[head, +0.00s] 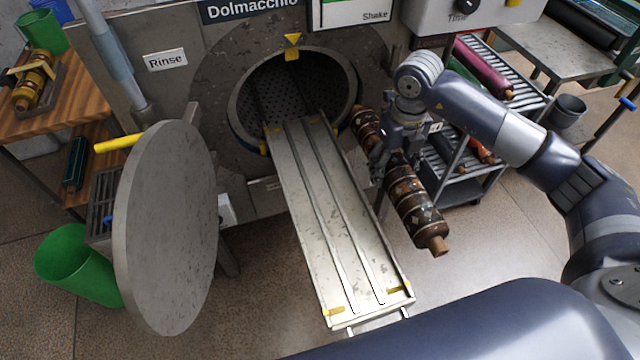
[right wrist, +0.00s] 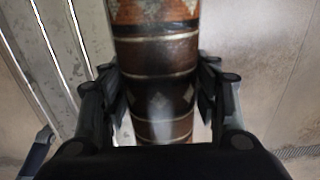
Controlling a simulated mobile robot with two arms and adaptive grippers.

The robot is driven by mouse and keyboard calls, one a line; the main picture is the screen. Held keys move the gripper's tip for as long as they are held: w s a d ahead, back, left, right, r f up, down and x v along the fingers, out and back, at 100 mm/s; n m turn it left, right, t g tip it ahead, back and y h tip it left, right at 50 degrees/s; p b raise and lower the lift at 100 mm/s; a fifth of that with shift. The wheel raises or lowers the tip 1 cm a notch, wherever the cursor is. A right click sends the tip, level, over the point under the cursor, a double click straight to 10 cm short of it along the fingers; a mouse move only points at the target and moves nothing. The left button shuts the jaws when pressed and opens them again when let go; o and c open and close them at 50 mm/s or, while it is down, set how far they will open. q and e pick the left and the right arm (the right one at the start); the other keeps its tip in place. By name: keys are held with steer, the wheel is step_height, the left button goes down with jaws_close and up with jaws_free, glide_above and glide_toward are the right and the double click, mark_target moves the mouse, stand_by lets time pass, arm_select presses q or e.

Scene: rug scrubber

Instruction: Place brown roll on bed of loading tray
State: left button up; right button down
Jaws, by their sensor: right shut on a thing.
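The brown roll (head: 411,200) is a long dark brown patterned rug roll with light bands and diamonds. My right gripper (head: 395,150) is shut on it around its middle and holds it just right of the loading tray. The roll slants roughly along the tray's length. The loading tray (head: 327,211) is a long metal bed with raised rails, running from the round drum opening toward me; its bed is bare. In the right wrist view the roll (right wrist: 155,60) sits between the fingers, with the tray (right wrist: 45,60) to its left. My left gripper is not in view.
The drum opening (head: 292,90) is at the tray's far end. Its round door (head: 166,230) stands open at left, near a green bin (head: 78,262). A rack (head: 468,165) with other rolls, including a pink one (head: 484,66), stands at right.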

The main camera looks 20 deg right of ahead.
steer(key=w+a+p, duration=0.1)
steer(key=a, duration=0.3)
steer(key=w+a+p, duration=0.1)
steer(key=a, duration=0.4)
steer(key=w+a+p, duration=0.1)
steer(key=a+p, duration=0.1)
steer(key=a, duration=0.3)
steer(key=shift+f, duration=0.4)
steer(key=shift+a, duration=0.2)
steer(key=shift+a+f, duration=0.15)
steer(key=shift+f, duration=0.15)
step_height(320, 180, down, 3)
steer(key=shift+r+p, duration=0.1)
steer(key=shift+p, duration=0.65)
steer(key=shift+w+f, duration=0.1)
steer(key=shift+f, duration=0.1)
steer(key=shift+f, duration=0.1)
steer(key=shift+f, duration=0.1)
steer(key=c, duration=0.6)
jaws_free()
steer(key=shift+f, duration=0.1)
